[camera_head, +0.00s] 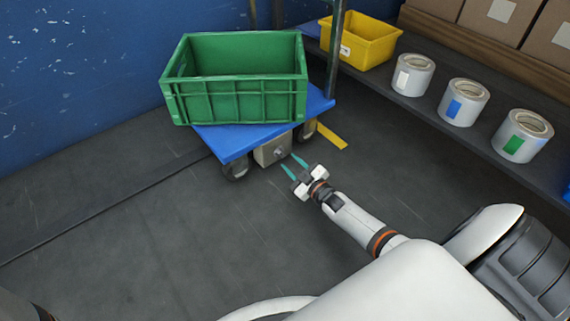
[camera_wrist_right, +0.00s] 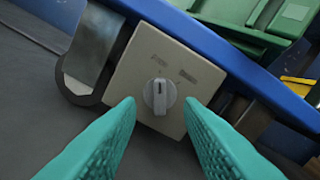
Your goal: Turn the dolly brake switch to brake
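The brake switch is a grey knob (camera_wrist_right: 160,96) on a beige square plate (camera_wrist_right: 133,72) at the edge of the blue dolly (camera_head: 225,142). Two small labels sit above the knob, too blurred to read surely; the knob's dark mark points up, roughly between them. The switch box (camera_head: 270,152) also shows in the head view. My right gripper (camera_head: 293,167) is open in front of the switch. In the right wrist view its teal fingers (camera_wrist_right: 160,108) stand on either side of the knob, apart from it as far as I can tell. My left gripper is not in view.
A green crate (camera_head: 240,100) stands on the dolly. A dark post (camera_head: 336,50) rises beside it. A yellow bin (camera_head: 362,42) and several labelled rolls (camera_head: 463,102) stand on a shelf at the right. The floor in front is clear.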

